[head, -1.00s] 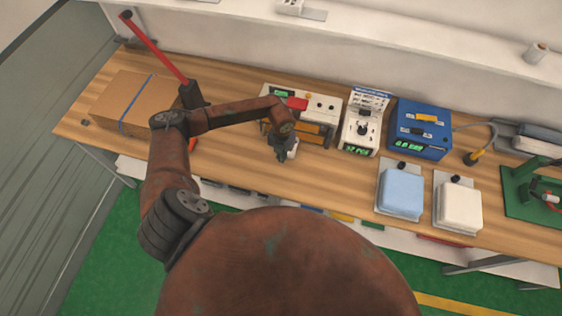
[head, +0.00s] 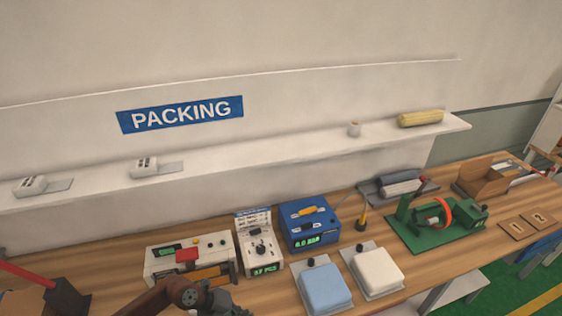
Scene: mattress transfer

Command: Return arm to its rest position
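My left arm comes in at the bottom left edge, and only its end part shows. My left gripper (head: 216,298) is partly cut off by the bottom edge, in front of the white sealing device, and its fingers cannot be made out. My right arm and gripper are out of view. A light blue pad (head: 325,290) rests on a grey plate to the right of the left gripper. A white pad (head: 378,271) rests on a similar plate further right.
A white device (head: 165,262), a counter unit (head: 262,251) and a blue box (head: 310,230) stand along the bench back. A green machine (head: 425,225) and a cardboard box (head: 483,180) stand at the right. A red lever (head: 25,274) shows at left. A wall shelf (head: 290,154) runs above.

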